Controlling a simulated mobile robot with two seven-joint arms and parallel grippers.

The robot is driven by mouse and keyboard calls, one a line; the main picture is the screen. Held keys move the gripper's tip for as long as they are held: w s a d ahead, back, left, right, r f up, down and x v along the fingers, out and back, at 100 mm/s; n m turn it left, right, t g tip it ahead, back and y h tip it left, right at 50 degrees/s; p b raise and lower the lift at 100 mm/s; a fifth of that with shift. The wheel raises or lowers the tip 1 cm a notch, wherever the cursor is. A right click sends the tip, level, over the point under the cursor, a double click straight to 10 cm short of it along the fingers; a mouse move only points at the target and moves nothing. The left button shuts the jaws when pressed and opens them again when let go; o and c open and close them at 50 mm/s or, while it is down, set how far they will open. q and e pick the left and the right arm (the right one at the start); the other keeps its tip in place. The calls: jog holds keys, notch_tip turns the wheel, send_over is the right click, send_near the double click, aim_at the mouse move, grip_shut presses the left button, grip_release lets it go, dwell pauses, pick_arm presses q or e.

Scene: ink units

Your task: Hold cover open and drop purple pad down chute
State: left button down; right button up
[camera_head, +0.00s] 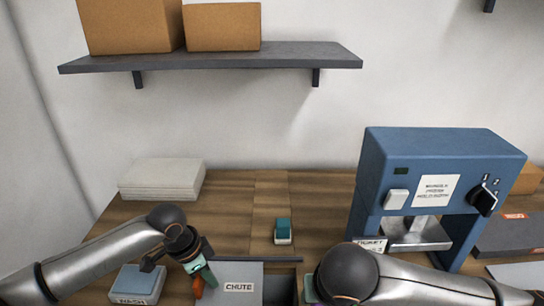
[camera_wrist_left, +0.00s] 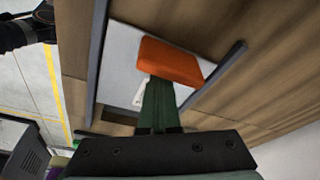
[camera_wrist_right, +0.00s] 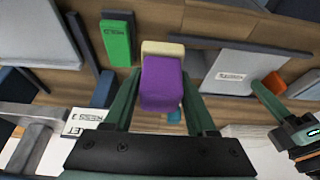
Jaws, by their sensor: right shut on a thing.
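The purple pad (camera_wrist_right: 162,84) is held between the fingers of my right gripper (camera_wrist_right: 160,100), which is shut on it. In the head view my right arm hides most of that gripper. The grey cover marked CHUTE (camera_head: 235,283) lies between dark rails, with a dark opening (camera_head: 281,290) visible at its right. An orange block, apparently the cover's handle (camera_wrist_left: 170,62), is at the tips of my left gripper (camera_head: 199,276). The left fingers look closed together and touch or nearly touch the block. The cover also shows in the right wrist view (camera_wrist_right: 231,76).
A blue press (camera_head: 435,150) stands at the right. A teal-topped stamp (camera_head: 283,231) stands behind the opening. A blue pad box (camera_head: 138,284) lies at front left, and a white stack (camera_head: 162,180) behind. A green pad (camera_wrist_right: 117,40) lies near the purple one.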

pick_arm(q)
jog(key=shift+a, duration=1.4)
jog(key=shift+d, duration=0.1)
pick_arm(e)
jog(key=w+a, duration=0.7)
jog(key=w, duration=0.3)
jog(key=shift+a+f, duration=0.4)
jog(key=shift+f, duration=0.05)
jog(key=shift+f, duration=0.1)
jog(key=shift+s+d+f, duration=0.1)
jog(key=shift+s+f, duration=0.05)
jog(key=shift+f, duration=0.6)
jog(key=shift+s+d+f, duration=0.1)
jog(key=shift+s+f, duration=0.1)
jog(key=shift+f, duration=0.5)
jog(key=shift+s+d+f, duration=0.1)
jog(key=shift+s+f, duration=0.05)
jog(key=shift+f, duration=0.6)
jog(key=o, duration=1.5)
jog(key=shift+o, duration=0.2)
jog(key=shift+r, duration=0.1)
notch_tip(320, 180, up, 7)
